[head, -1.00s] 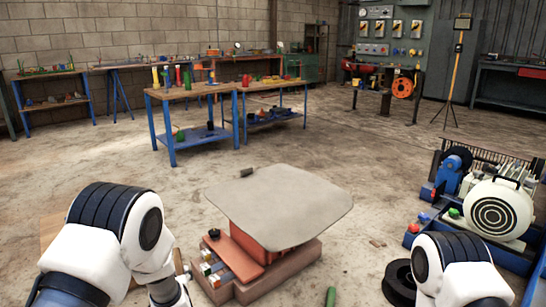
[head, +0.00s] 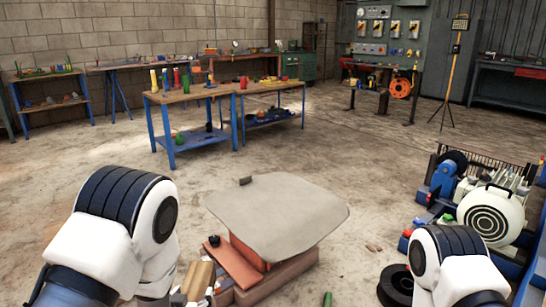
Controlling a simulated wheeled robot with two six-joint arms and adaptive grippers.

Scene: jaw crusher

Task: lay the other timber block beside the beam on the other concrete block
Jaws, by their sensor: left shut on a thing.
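A tan timber block (head: 198,279) shows at the bottom of the head view, just right of my left wrist. My left gripper (head: 182,296) is low there, mostly hidden by my own arm, and is shut on the timber block. The block is beside the left edge of a low reddish-brown base. I cannot tell whether it touches anything below. The beam and the concrete blocks cannot be made out clearly. My right arm comes in at the lower right, and its gripper is out of the picture.
A wide grey plate (head: 278,207) stands over the reddish base (head: 276,284), close to my left arm. A black ring (head: 397,284) and a machine with a round striped disc (head: 487,216) are at the right. Blue-legged benches (head: 190,98) stand farther back; open floor lies between.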

